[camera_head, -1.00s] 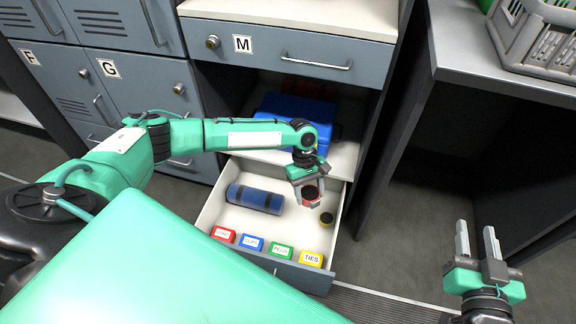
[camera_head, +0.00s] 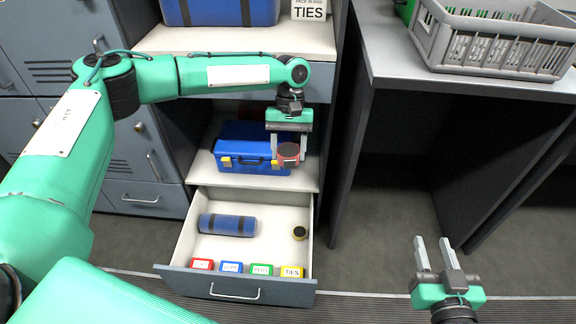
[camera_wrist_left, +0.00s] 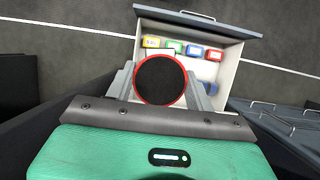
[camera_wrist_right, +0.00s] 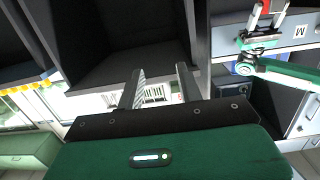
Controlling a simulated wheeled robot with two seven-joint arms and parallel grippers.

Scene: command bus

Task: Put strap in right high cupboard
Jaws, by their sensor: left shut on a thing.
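The strap looks like a round roll (camera_head: 289,152), red-rimmed with a dark top. My left gripper (camera_head: 288,160) is shut on it and holds it above the open drawer, in front of the shelf with the blue case. In the left wrist view the strap (camera_wrist_left: 161,79) sits between the fingers. My right gripper (camera_head: 434,255) is open and empty at the lower right, over the floor; its spread fingers also show in the right wrist view (camera_wrist_right: 158,88). I cannot make out the right high cupboard in these views.
A blue case (camera_head: 235,160) lies on the shelf above. A grey crate (camera_head: 490,45) stands on the right counter (camera_head: 375,60).

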